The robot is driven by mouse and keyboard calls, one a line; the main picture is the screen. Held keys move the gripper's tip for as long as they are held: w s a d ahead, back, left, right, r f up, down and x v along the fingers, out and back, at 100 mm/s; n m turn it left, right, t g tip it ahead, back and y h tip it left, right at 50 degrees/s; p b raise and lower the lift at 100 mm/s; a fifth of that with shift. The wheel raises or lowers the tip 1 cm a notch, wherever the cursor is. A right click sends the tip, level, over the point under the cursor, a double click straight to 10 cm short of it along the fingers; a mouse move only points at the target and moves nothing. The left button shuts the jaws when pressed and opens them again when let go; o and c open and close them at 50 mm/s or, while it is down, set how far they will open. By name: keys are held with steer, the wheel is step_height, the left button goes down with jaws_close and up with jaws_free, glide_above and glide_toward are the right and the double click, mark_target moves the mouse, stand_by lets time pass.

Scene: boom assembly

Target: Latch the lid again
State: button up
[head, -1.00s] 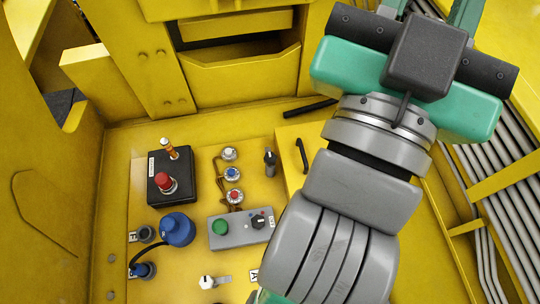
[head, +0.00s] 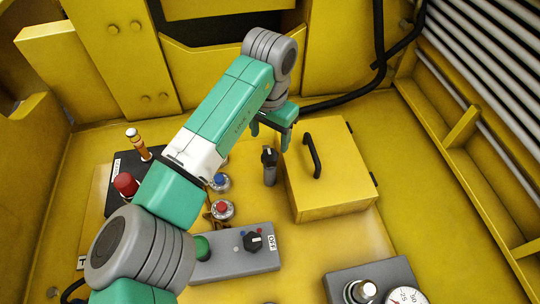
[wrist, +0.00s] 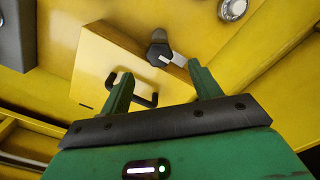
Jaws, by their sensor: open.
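The yellow box (head: 325,195) has a lid with a black handle (head: 312,156); the lid looks closed. The handle also shows in the wrist view (wrist: 148,100). The latch, a black knob with a white mark on a grey body (head: 269,168), stands beside the box's left side. In the wrist view the latch knob (wrist: 159,54) has a grey metal tab, just beyond the fingertips. My gripper (head: 271,138) is open and empty, with its green fingers pointing down above and behind the latch. The fingers also show in the wrist view (wrist: 162,76). Whether the tab overlaps the lid I cannot tell.
A grey control box (head: 235,255) with a green button and black selector is in front of the latch. Blue (head: 219,182) and red (head: 222,211) knobs stand left. A gauge box (head: 370,280) is at front right. A black hose (head: 350,98) runs behind the box.

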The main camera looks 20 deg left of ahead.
mark_target(270, 154)
step_height(270, 154, down, 7)
steer(key=shift+f+b, duration=0.1)
steer(key=shift+b, duration=0.4)
steer(key=c, duration=1)
steer(key=shift+p, duration=0.4)
